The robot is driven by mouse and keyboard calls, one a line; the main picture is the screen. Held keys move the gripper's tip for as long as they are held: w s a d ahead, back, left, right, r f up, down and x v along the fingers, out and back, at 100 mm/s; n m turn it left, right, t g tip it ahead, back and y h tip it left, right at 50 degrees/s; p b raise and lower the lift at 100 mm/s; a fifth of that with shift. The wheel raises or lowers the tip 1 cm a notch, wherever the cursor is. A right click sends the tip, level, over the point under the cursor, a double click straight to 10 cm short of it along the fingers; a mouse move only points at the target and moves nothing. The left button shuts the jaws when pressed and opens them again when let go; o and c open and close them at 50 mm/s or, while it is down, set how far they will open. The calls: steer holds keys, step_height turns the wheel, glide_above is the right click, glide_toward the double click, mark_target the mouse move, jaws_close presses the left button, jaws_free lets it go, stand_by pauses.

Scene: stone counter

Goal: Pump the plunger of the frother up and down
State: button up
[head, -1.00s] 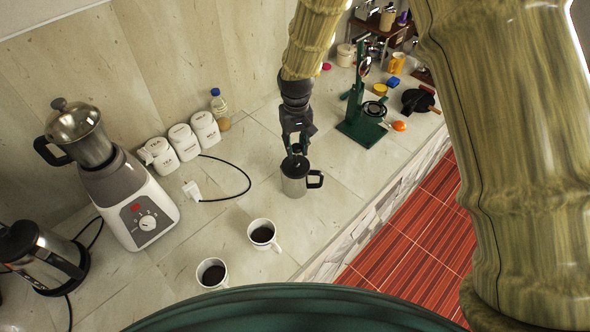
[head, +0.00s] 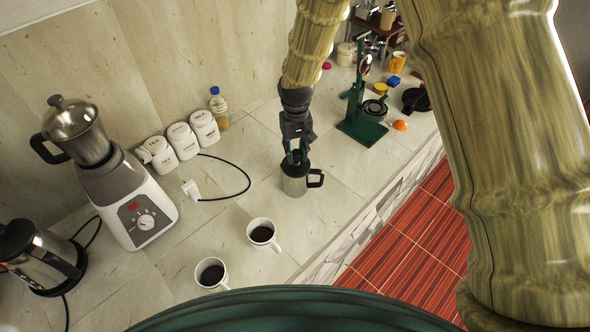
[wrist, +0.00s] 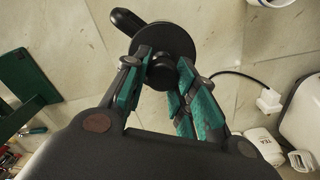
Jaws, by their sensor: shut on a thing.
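The frother (head: 294,184) is a steel jug with a black side handle, standing upright on the counter. In the wrist view its round black lid (wrist: 150,36) and plunger knob (wrist: 162,72) show from above, with the handle pointing to the upper left. My gripper (head: 296,158) is directly above the frother, pointing down, with its green-padded fingers low over the lid. In the wrist view my gripper (wrist: 161,68) is shut on the plunger knob, one finger on each side. The plunger rod is hidden under the knob and fingers.
Two mugs of dark liquid (head: 262,233) (head: 211,272) stand on the near counter. A blender (head: 138,210), white canisters (head: 183,140) and a cable are to the left. A green stand (head: 362,125) is at the right, near the counter edge.

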steer(key=shift+r+p, duration=0.4)
steer(key=shift+r, duration=1.2)
steer(key=shift+f+b, duration=1.15)
steer(key=shift+f, duration=1.15)
steer(key=o, duration=1.4)
steer(key=shift+c, duration=0.2)
steer(key=shift+r+p, duration=0.85)
steer(key=shift+r, duration=0.4)
steer(key=shift+r+p, duration=0.3)
steer(key=shift+r, duration=1.95)
